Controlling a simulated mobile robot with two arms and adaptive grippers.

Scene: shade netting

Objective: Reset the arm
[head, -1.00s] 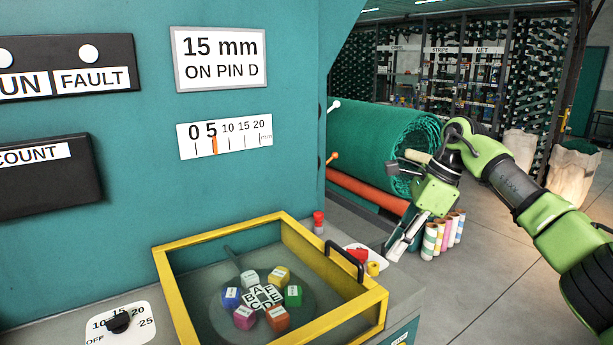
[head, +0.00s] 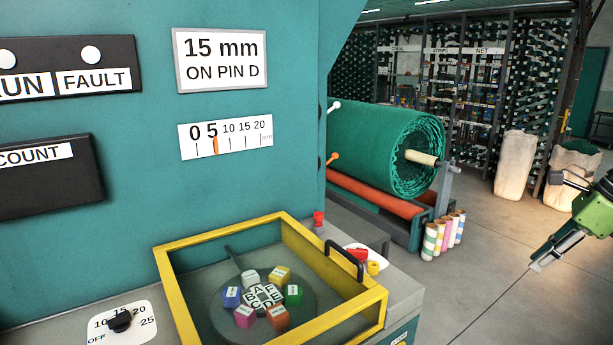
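My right gripper (head: 541,262) is at the right edge of the head view, over the open floor and pointing down to the left. It is apart from everything, and I see nothing held in it. Its fingers look close together, but whether they are open or shut is too small to tell. Most of the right arm is outside the picture. My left gripper is not in the view.
A teal machine (head: 100,195) fills the left. A yellow-framed guard (head: 170,288) surrounds a disc with several coloured blocks. A dial (head: 119,321) sits front left. A green net roll (head: 375,147) lies behind on a stand.

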